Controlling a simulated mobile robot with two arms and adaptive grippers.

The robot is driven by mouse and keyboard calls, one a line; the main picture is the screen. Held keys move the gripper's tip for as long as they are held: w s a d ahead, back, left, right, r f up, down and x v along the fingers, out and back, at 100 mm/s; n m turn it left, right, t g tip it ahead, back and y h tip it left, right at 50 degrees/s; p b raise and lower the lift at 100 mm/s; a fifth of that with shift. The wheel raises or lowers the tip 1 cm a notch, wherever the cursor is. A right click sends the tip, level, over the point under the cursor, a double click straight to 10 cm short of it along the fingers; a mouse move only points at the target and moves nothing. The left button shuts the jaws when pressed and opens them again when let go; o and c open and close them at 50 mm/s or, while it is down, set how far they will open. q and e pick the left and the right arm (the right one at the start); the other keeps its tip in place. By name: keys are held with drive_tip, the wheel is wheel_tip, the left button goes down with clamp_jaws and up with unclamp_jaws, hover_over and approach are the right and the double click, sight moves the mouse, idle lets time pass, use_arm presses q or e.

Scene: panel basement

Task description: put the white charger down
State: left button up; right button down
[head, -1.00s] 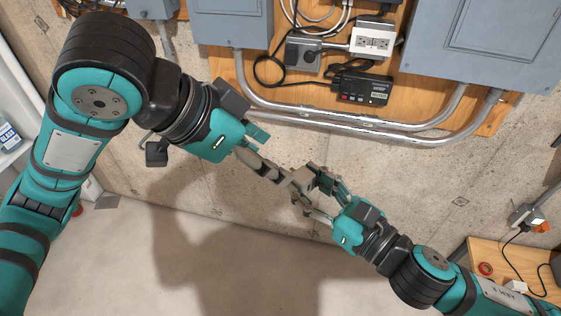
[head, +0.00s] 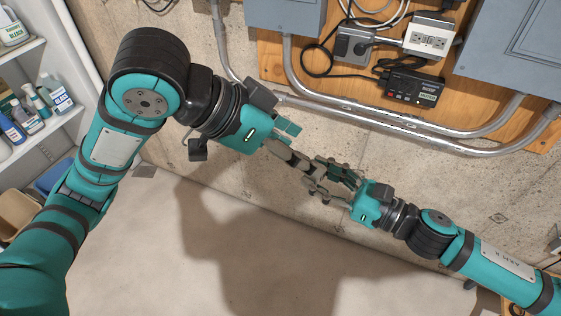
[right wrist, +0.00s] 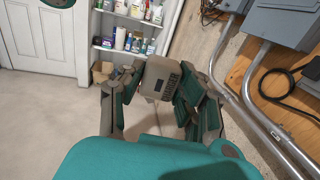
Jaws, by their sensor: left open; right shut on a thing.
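The white charger (right wrist: 161,77), a small pale grey-beige box with dark lettering, sits between the fingers of my right gripper (right wrist: 150,90) in the right wrist view. The gripper is shut on it, above the floor. In the head view my right gripper (head: 335,183) is near the middle, and its fingers mostly hide the charger. My left gripper (head: 300,162) is open, with its fingertips close to the right gripper's fingers. I cannot tell whether they touch the charger.
Shelves (head: 40,125) with bottles stand at the left. Bins (head: 18,213) are below them. On the concrete wall are a wooden board (head: 275,62) with outlets (head: 430,40), a black device (head: 410,87), metal conduits (head: 400,125) and grey panels (head: 510,50). The floor (head: 270,260) below is clear.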

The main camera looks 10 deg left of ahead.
drive_tip(key=shift+a, duration=0.15)
use_arm(q)
drive_tip(key=a+f+n+t+h, duration=0.1)
drive_tip(key=a+f+n+t, duration=0.15)
drive_tip(key=a+f, duration=0.25)
use_arm(e)
drive_tip(key=shift+s, duration=0.1)
use_arm(q)
drive_tip(key=shift+g, duration=0.25)
drive_tip(key=x, duration=1.2)
drive_tip(key=shift+w+d+r, duration=0.2)
drive_tip(key=shift+w, duration=0.25)
drive_tip(key=shift+s, duration=0.1)
drive_tip(key=c, duration=0.9)
drive_tip(key=shift+s+d, duration=0.1)
drive_tip(key=shift+d, duration=0.05)
drive_tip(key=shift+c, duration=1.3)
drive_tip(key=shift+r, duration=0.1)
clamp_jaws()
use_arm(e)
drive_tip(key=c, duration=0.8)
unclamp_jaws()
